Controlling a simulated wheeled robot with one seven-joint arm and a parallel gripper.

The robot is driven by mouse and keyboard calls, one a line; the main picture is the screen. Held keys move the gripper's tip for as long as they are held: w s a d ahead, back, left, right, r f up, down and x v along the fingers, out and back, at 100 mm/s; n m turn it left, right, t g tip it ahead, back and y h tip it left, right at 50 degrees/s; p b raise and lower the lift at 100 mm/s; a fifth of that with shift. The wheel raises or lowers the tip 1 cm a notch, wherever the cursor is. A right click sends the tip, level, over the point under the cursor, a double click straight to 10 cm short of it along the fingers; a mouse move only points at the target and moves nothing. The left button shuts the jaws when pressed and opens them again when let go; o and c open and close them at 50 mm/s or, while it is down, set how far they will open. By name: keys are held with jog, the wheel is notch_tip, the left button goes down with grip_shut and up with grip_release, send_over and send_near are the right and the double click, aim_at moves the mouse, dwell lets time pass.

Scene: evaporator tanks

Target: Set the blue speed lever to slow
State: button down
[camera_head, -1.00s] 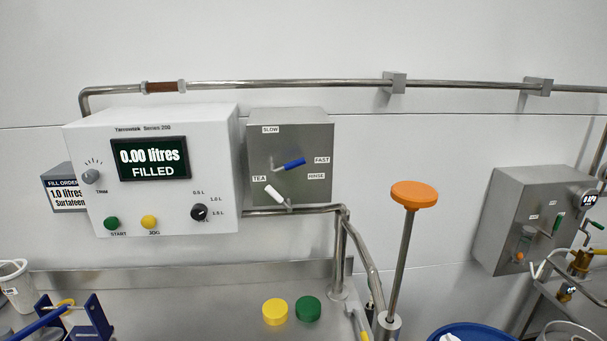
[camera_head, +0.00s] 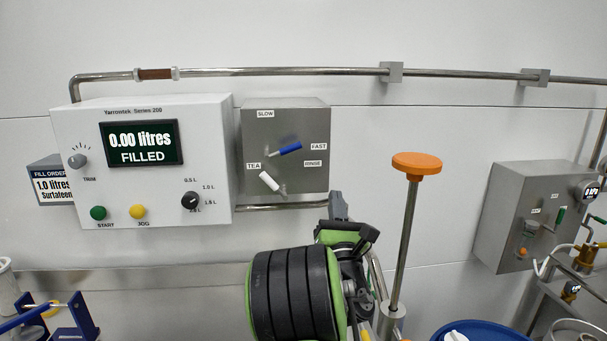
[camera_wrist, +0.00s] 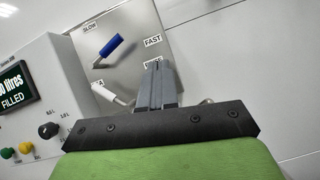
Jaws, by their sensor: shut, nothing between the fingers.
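The blue speed lever (camera_head: 289,148) is on the grey metal box (camera_head: 310,125), pointing right and slightly up, toward the FAST label (camera_head: 319,146). The SLOW label (camera_head: 265,114) is above it to the left. The lever also shows in the wrist view (camera_wrist: 112,45). A white lever (camera_head: 269,181) sits below, by the TEA label (camera_head: 254,166). My gripper (camera_head: 338,200) is below and right of the box in the head view. In the wrist view my gripper's closed fingers (camera_wrist: 158,75) are empty and appear right of both levers, over the RINSE label, apart from the blue lever.
The white filling panel (camera_head: 145,165) with display, knobs and buttons stands left of the box. An orange-topped rod (camera_head: 416,163) rises to the right of my arm. A steel pipe (camera_head: 280,71) runs above.

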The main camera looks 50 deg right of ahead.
aim_at(284, 149)
jog(key=f+n+t+y, duration=0.1)
jog(key=n+y, duration=0.1)
jog(key=n, duration=0.1)
jog(key=w+a+n+t+y, duration=0.1)
jog(key=n+t, duration=0.1)
jog(key=n, duration=0.2)
jog(key=a+f+n+t+y, duration=0.1)
jog(key=n+y, duration=0.1)
jog(key=n, duration=0.1)
jog(key=shift+w+f+n+y, duration=0.3)
jog(key=shift+t, duration=0.3)
jog(key=p+x, duration=0.3)
jog(key=x, duration=0.1)
jog(key=a+r+p+x, duration=0.1)
jog(key=p+x, duration=0.2)
jog(key=x, duration=0.1)
jog(key=r+p+x, duration=0.1)
jog(key=p+x, duration=0.3)
jog(key=x, duration=0.1)
jog(key=shift+s+a, duration=0.25)
jog(key=shift+s, duration=0.1)
jog(key=shift+d, duration=0.1)
